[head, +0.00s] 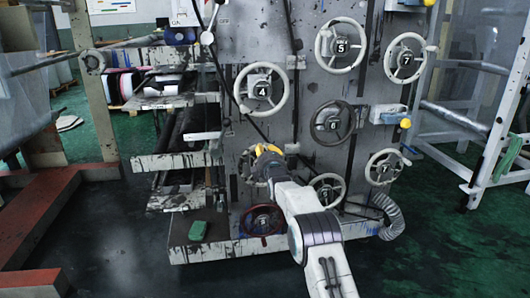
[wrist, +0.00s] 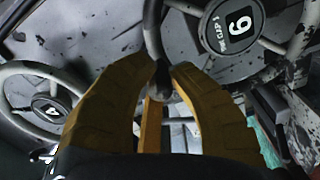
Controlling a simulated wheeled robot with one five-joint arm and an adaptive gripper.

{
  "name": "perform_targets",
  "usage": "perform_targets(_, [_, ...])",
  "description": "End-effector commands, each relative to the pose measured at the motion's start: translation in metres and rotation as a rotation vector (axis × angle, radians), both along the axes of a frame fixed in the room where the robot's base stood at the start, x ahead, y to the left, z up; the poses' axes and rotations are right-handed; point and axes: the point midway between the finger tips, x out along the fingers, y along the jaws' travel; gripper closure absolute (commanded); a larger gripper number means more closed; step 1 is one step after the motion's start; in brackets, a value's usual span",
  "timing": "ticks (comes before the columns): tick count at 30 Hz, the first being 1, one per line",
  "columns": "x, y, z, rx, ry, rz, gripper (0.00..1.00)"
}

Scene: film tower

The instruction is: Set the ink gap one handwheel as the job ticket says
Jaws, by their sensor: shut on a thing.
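My gripper (head: 266,150) is at the front of the grey press panel, over a handwheel (head: 247,168) that my arm largely hides. In the wrist view, my yellow fingers (wrist: 163,75) close on the grey rim of a handwheel (wrist: 152,28). Its dark label (wrist: 232,25) shows a large digit like a 9 or an upturned 6, and small print that seems to include "GAP 1". A second handwheel (wrist: 20,72) with a label like 4 lies left of the fingers. No job ticket is legible in either view.
Other handwheels crowd round my gripper: number 4 (head: 262,88) above, number 6 (head: 333,122) to the right, a red-rimmed wheel (head: 262,220) below. A grey hose (head: 390,215) curls at lower right. Shelves (head: 170,162) jut out at left. Dark floor is free in front.

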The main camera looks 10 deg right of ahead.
Motion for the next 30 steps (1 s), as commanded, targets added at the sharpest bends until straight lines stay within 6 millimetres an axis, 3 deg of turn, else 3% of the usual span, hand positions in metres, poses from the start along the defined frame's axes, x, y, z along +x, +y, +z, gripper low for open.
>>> perform_targets(5, [0.0001, 0.0008, 0.0016, 0.001, -0.003, 0.001, 1.00])
perform_targets(6, [0.0001, 0.0008, 0.0016, 0.001, -0.003, 0.001, 0.78])
perform_targets(14, [0.0000, 0.0003, 0.0008, 0.001, -0.002, 0.001, 0.56])
perform_targets(30, [-0.0082, -0.0001, 0.0007, 0.001, 0.000, 0.000, 0.56])
